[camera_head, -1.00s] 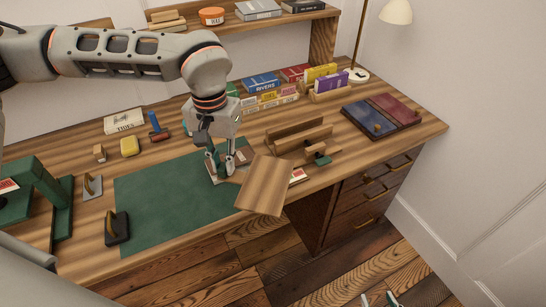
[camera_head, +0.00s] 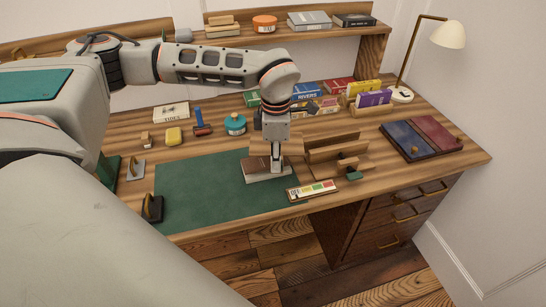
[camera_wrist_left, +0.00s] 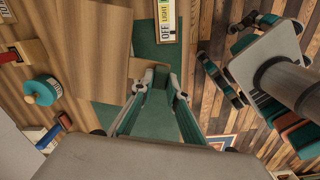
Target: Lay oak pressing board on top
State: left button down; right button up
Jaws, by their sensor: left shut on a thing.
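My left gripper (camera_head: 276,166) is over the right part of the green mat, pointing down; its fingers (camera_wrist_left: 155,88) are shut on the oak pressing board. The board (camera_wrist_left: 148,68) shows as pale wood at the fingertips in the wrist view. In the head view it is mostly hidden; a tan patch (camera_head: 292,147) beside the fingers seems to be part of it, but I cannot tell its tilt. My right gripper (camera_wrist_left: 238,46) shows at the wrist view's right, fingers apart.
A status sign (camera_head: 312,190) lies at the desk's front edge. A wooden rack (camera_head: 338,150) stands right of the gripper. The mat's left part (camera_head: 200,190) is clear.

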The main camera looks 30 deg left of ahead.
pick_arm(q)
jog(key=n, duration=0.1)
jog(key=a+n, duration=0.1)
jog(key=n, duration=0.1)
jog(key=shift+w+f, duration=0.15)
jog(key=shift+f, duration=0.15)
notch_tip(320, 180, down, 5)
jog(key=b, duration=0.3)
jog(key=shift+r+b, duration=0.15)
jog(key=shift+b, duration=0.25)
jog(key=shift+f, duration=0.65)
jog(key=shift+f, duration=0.4)
jog(key=shift+f+b, duration=0.3)
jog(key=shift+f, duration=0.05)
dwell(0.3)
